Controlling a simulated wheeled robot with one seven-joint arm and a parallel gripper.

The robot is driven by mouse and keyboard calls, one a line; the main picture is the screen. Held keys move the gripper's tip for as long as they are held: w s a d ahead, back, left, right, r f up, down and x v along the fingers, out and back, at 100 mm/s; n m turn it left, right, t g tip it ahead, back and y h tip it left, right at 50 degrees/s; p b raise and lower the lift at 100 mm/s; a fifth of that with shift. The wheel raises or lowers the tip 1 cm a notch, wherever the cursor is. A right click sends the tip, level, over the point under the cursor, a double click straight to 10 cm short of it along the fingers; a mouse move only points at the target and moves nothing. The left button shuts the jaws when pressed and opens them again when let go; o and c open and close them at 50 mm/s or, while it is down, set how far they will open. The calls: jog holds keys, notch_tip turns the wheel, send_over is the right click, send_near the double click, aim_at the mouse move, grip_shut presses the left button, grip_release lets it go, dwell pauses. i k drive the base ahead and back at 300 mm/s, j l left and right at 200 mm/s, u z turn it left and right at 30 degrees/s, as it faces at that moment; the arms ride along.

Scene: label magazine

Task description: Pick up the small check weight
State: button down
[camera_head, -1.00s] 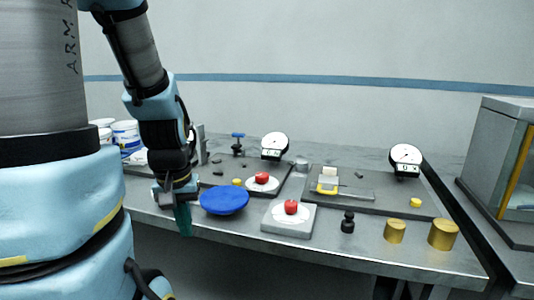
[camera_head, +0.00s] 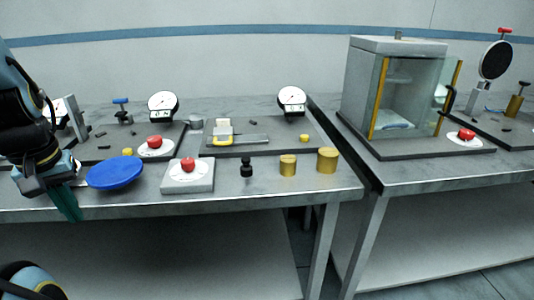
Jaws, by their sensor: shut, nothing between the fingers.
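Two brass cylinder weights stand upright near the front right of the left bench. The smaller brass weight (camera_head: 288,165) is left of the larger brass weight (camera_head: 327,160), with a gap between them. A small black knobbed piece (camera_head: 246,168) stands to their left. My gripper (camera_head: 66,207) is at the far left, pointing down by the bench's front edge. Its teal fingers are shut and empty, well to the left of the weights. The blue round dish lies between it and them.
The blue dish (camera_head: 115,172) and a pale block with a red knob (camera_head: 187,176) stand along the front. Dial gauges (camera_head: 292,101) stand on dark plates behind. A glass-walled cabinet (camera_head: 397,90) is on the right bench, across a narrow gap.

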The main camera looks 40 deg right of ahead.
aim_at(288, 162)
jog(key=u, duration=0.55)
jog(key=k+l+u, duration=0.2)
jog(key=u, duration=0.2)
jog(key=k+l+u, duration=0.25)
jog(key=u, duration=0.15)
jog(key=k+l+u, duration=0.15)
jog(key=u, duration=0.25)
jog(key=k+u, duration=0.4)
jog(key=k, duration=1.65)
